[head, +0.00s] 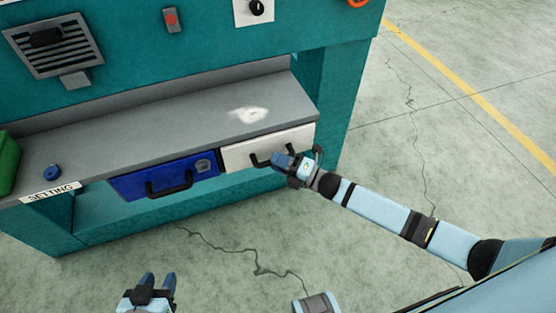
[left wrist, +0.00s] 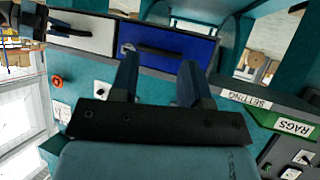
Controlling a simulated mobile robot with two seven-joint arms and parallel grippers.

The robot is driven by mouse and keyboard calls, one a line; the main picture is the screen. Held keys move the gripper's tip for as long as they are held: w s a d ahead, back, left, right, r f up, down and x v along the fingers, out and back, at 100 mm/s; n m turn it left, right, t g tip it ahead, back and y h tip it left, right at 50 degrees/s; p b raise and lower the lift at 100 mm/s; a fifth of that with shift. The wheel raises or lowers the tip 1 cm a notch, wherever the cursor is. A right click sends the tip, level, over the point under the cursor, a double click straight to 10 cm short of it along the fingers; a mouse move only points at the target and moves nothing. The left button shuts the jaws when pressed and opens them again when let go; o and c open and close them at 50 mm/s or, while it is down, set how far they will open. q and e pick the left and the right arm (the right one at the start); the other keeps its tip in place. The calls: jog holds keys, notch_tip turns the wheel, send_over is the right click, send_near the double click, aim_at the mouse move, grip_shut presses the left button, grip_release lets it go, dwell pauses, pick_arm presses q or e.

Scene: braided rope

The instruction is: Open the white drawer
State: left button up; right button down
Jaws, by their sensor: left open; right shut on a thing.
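The white drawer (head: 240,156) is under the right end of the bench's grey top, and its front looks about level with the blue drawer beside it. Its dark handle (head: 258,161) is partly hidden by my right gripper (head: 280,162), which is shut on it. The white drawer (left wrist: 88,36) also shows at the upper left of the left wrist view. My left gripper (head: 159,279) is open and empty, low in front of the bench and apart from it. Its two spread fingers (left wrist: 158,82) show in the left wrist view.
The blue drawer (head: 132,185) with a dark handle is left of the white one. The grey bench top (head: 180,115) holds a blue knob (head: 52,172) and a green bin (head: 6,160) at its left. The floor (head: 235,235) in front is clear.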

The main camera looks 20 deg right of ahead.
jog(key=s+p, duration=0.4)
jog(key=s, duration=1.3)
jog(key=shift+d+p, duration=0.3)
jog(key=shift+p, duration=0.05)
jog(key=c, duration=1.1)
grip_release()
pick_arm(q)
jog(key=shift+s+a+r+g, duration=0.2)
jog(key=shift+r+g, duration=0.1)
jog(key=shift+r, duration=0.35)
pick_arm(e)
jog(key=shift+o, duration=0.2)
jog(key=v, duration=1.3)
jog(key=shift+s+d, duration=0.3)
